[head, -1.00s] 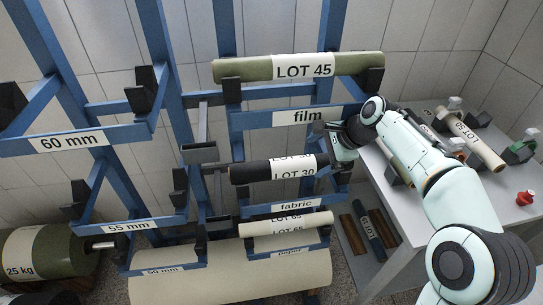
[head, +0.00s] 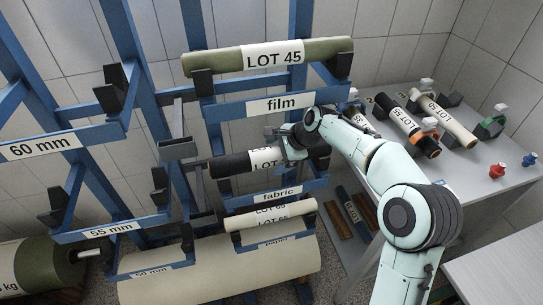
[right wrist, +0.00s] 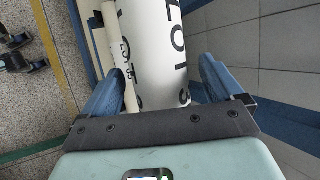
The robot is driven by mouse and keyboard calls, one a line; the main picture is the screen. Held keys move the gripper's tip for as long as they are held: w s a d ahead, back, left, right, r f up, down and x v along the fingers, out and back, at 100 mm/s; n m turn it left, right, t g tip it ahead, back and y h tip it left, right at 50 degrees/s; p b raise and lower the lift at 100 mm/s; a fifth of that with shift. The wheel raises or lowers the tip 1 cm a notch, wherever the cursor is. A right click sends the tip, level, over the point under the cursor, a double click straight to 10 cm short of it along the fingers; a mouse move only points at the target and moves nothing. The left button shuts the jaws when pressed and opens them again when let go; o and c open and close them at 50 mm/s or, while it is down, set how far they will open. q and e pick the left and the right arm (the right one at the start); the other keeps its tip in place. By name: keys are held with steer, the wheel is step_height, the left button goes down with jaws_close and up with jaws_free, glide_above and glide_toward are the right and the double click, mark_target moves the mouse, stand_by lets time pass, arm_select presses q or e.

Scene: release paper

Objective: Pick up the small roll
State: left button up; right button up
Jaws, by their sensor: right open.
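A black roll (head: 232,165) with a white LOT label lies level on the rack, between the film and fabric signs. In the right wrist view, the open blue fingers (right wrist: 158,85) stand on either side of the roll's white label (right wrist: 155,40). I cannot tell whether they touch it. A shorter cream roll (head: 290,215) marked LOT 65 lies on the level below. A long olive roll (head: 220,62) marked LOT 45 lies above. My left gripper is out of view.
The blue rack's film sign bar (head: 235,107) runs just above my right gripper. The grey table (head: 440,185) at right holds a black LOT 55 roll (head: 395,113), a cream roll (head: 455,128) and small red and blue items. A large cream roll (head: 215,275) lies below.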

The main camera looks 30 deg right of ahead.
steer(key=shift+w+a+f, duration=0.2)
steer(key=shift+w+f, duration=0.2)
steer(key=shift+f, duration=0.2)
steer(key=c, duration=1.3)
steer(key=shift+c, duration=0.2)
steer(key=shift+r, duration=0.2)
